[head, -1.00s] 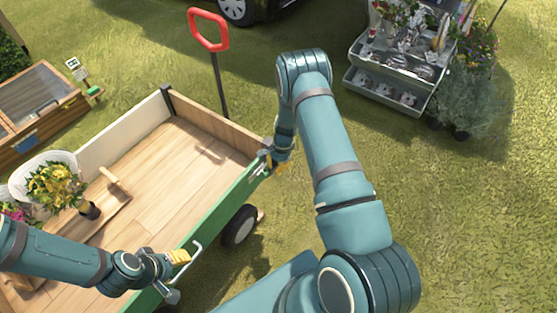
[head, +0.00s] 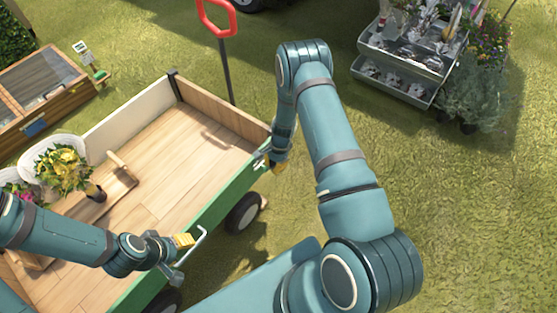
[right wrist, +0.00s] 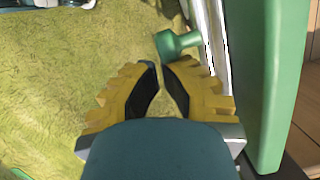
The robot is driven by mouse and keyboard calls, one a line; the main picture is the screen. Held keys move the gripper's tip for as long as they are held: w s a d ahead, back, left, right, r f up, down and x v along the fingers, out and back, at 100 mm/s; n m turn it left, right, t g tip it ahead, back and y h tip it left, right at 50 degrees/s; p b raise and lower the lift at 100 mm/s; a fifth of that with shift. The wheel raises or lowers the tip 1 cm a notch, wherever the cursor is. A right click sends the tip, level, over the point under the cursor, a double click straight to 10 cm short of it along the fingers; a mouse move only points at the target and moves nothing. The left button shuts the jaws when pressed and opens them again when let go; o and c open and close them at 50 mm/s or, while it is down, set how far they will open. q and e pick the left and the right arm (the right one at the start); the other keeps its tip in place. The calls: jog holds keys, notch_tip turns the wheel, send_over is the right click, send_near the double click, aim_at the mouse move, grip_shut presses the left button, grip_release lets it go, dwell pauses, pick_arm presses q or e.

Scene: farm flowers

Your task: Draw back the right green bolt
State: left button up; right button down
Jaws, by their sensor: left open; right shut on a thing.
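The right green bolt (right wrist: 178,42) shows in the right wrist view as a green knob beside a pale metal upright and the green side panel (right wrist: 285,80). My right gripper (right wrist: 162,68) is shut, its yellow fingertips close together at the knob; their exact contact is hard to see. In the head view my right gripper (head: 274,166) is at the far right corner of the cart's green side (head: 220,205), where the bolt is too small to make out. My left gripper (head: 186,242) is open near the pale handle (head: 203,240) on that side.
The wooden cart bed (head: 180,150) holds a wooden piece and a bouquet of yellow flowers (head: 62,168). A red pull handle (head: 216,18) stands behind it. A grey flower stand (head: 405,85) is at the upper right. Open grass lies to the right.

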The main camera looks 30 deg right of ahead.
pick_arm(q)
jog(key=shift+w+a+r+p, duration=0.1)
jog(key=shift+w+r+p, duration=0.15)
jog(key=shift+r+p, duration=0.65)
jog(key=shift+w+a+r+p, duration=0.1)
jog(key=shift+w+r+p, duration=0.15)
jog(key=shift+r+p, duration=0.7)
jog(key=shift+w+a+r+p, duration=0.1)
jog(key=shift+w+r+p, duration=0.15)
jog(key=shift+r+p, duration=0.65)
pick_arm(e)
jog(key=v, duration=1)
